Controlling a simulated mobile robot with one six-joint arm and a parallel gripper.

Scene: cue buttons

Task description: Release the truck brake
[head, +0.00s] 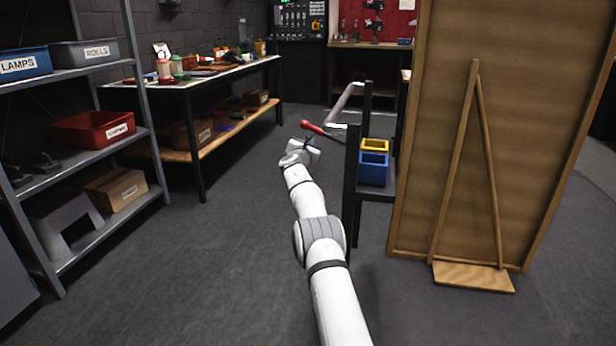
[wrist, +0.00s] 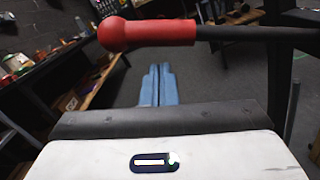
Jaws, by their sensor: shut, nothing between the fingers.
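The brake lever has a red knob grip (head: 313,127) on a dark rod that runs right toward the truck (head: 350,190), a dark-framed cart. In the wrist view the red grip (wrist: 145,34) lies across the upper part of the picture, its rounded end to the left, its dark rod (wrist: 260,34) going off to the right. My gripper (wrist: 159,68) shows two blue fingers side by side, shut and empty. The fingertips sit below the red grip in that view, with a gap of floor between. In the head view my gripper (head: 304,150) is just below the grip; its fingers are hardly visible.
The truck carries a yellow bin (head: 375,145) and a blue bin (head: 373,168). A tall wooden panel (head: 520,120) stands close on the right. A workbench (head: 215,78) and a shelf rack (head: 95,145) stand left. The floor (head: 230,240) between is clear.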

